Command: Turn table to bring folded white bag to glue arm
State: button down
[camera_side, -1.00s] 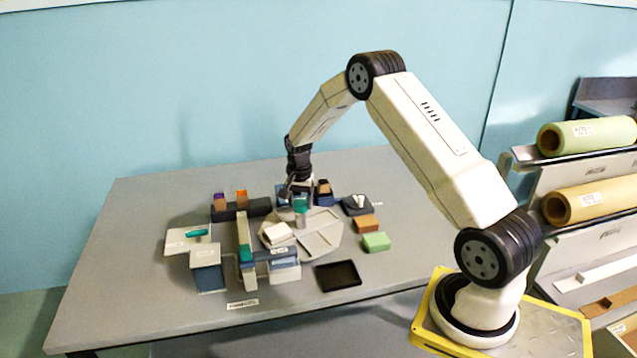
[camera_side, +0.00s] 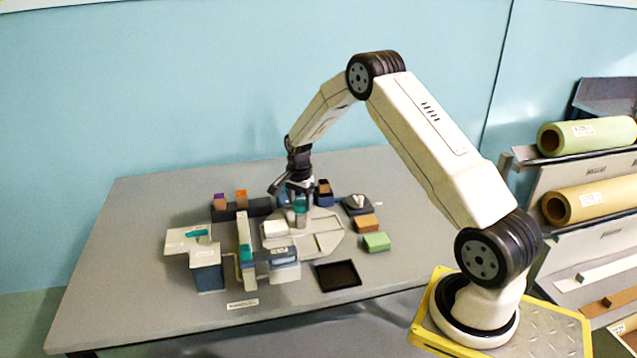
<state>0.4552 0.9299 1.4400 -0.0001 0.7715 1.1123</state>
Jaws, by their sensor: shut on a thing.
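The turntable (camera_side: 327,228) is a pale grey, many-sided plate with raised dividers, lying flat near the middle of the table. The folded white bag (camera_side: 275,228) lies on its left part. My gripper (camera_side: 300,203) points down at the turntable's back edge and is shut on a teal and grey upright knob (camera_side: 300,219); the fingers partly hide it. A long pale bar with a teal end (camera_side: 244,232), which looks like the glue arm, stands just left of the bag, apart from it. The exact contact at the fingertips is too small to see.
A blue-grey box (camera_side: 208,273) and a white plate (camera_side: 180,240) stand at left. A dark block rack (camera_side: 240,209) is behind. A black tray (camera_side: 338,275) lies in front. Green (camera_side: 376,242) and brown (camera_side: 367,224) blocks sit at right. The table's right side is clear.

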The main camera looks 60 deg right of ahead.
grip_release()
dwell(0.3)
jog(key=shift+r, duration=3.9)
jog(key=s+a+r+n+t, duration=0.1)
jog(key=s+a+r+n, duration=0.15)
jog(key=a+n, duration=0.35)
jog(key=s+a+r+n, duration=0.1)
jog(key=s+a+n, duration=0.25)
jog(key=a, duration=0.45)
jog(key=s+a+n, duration=0.2)
jog(key=s+a, duration=0.1)
jog(key=s, duration=0.1)
jog(key=s+a+n+t, duration=0.1)
jog(key=s+a+n, duration=0.2)
jog(key=s, duration=0.2)
jog(key=s+a+n, duration=0.3)
jog(key=s, duration=0.1)
jog(key=shift+s+a+f+n+t, duration=0.15)
jog(key=shift+s+n+t, duration=0.1)
jog(key=shift+s+t, duration=0.05)
